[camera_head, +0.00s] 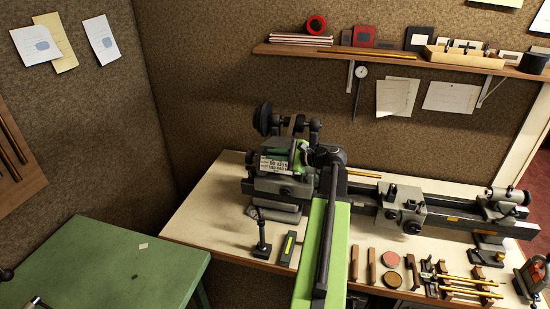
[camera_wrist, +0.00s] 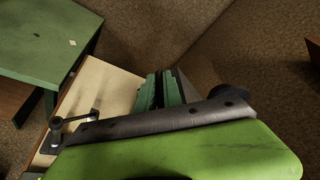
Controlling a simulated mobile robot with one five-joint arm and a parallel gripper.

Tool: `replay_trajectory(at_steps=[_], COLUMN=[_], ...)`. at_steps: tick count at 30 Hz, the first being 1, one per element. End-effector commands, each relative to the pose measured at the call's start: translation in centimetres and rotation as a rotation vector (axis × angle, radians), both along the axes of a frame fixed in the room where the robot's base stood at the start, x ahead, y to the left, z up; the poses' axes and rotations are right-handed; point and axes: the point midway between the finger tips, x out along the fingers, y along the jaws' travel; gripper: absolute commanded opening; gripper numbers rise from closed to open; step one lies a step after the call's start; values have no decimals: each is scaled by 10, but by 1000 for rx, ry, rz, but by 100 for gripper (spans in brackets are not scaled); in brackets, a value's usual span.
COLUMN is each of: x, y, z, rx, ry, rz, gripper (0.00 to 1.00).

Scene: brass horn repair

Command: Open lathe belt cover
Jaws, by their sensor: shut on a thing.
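The lathe (camera_head: 430,207) stands on the cream bench, with its headstock at the left end. The lathe belt cover (camera_head: 302,155) is a green piece at the headstock, beside a white label plate (camera_head: 278,166). My gripper (camera_head: 318,153) is at the green cover and shut on it. My arm hides part of the cover and most of my fingers in the head view. In the wrist view, dark green parts at the headstock (camera_wrist: 158,92) show beyond my green arm link. I cannot tell how far the cover is swung.
A green table (camera_head: 110,262) stands at the left. A black lever stand (camera_head: 262,236) and a small dark green block (camera_head: 289,246) are on the bench's front left. Wooden racks with brass rods (camera_head: 465,283) lie at the front right. A wall shelf (camera_head: 390,57) hangs above.

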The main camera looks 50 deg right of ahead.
Motion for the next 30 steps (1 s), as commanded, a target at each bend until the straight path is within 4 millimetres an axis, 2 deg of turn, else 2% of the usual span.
replay_trajectory(at_steps=[1,12,21,30], x=[2,10,22,30], y=[-6,-51,-83,-101], z=[23,88,118,129], rx=[0,-3,-6,-6], ry=[-3,-1,1,-1], rz=[0,-17,-21,-23], gripper=[0,0,0,0])
